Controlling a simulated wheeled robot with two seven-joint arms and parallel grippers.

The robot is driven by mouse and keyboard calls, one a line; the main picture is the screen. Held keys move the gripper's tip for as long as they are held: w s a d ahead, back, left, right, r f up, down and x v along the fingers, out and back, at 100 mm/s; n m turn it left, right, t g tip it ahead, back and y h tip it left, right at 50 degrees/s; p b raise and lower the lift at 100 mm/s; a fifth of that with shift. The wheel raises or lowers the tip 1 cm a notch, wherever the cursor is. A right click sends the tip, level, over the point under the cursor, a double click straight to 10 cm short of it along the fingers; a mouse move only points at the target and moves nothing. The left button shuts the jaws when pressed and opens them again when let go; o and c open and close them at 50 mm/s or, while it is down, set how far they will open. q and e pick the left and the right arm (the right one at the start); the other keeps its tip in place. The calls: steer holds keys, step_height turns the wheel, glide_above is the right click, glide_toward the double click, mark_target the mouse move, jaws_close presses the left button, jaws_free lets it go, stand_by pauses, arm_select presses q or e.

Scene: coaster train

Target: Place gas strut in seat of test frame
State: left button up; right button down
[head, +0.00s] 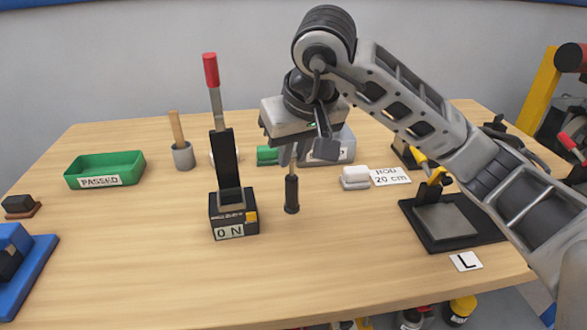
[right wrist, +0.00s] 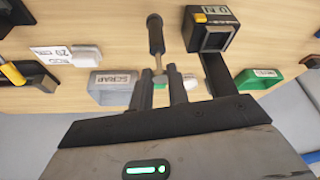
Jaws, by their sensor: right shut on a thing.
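The gas strut (head: 292,194) has a black cylinder and a thin silver rod. My right gripper (head: 291,160) is shut on its rod and holds it upright, black end down. The strut also shows in the right wrist view (right wrist: 156,38), with the rod between the fingers (right wrist: 160,92). I cannot tell whether its lower end touches the table. The test frame (head: 229,170), a black post on a block with a "0 N" display and a red-handled lever, stands just left of the strut, apart from it. It also shows in the right wrist view (right wrist: 212,32). My left gripper is out of view.
A green "PASSED" bin (head: 104,169) is at the left and a grey "SCRAP" bin (head: 345,146) behind my gripper. A mortar-like cup (head: 183,156) stands behind left. A "20 cm" card (head: 390,176) and a black pad (head: 450,232) are at the right. The front middle table is clear.

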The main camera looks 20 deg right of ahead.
mark_target(294, 175)
steer(key=x, duration=0.3)
steer(key=shift+d+f, duration=0.3)
steer(key=shift+f, duration=0.5)
steer(key=shift+f, duration=0.3)
steer(key=c, duration=1.4)
jaws_free()
steer(key=shift+r, duration=0.1)
steer(key=shift+o, duration=0.2)
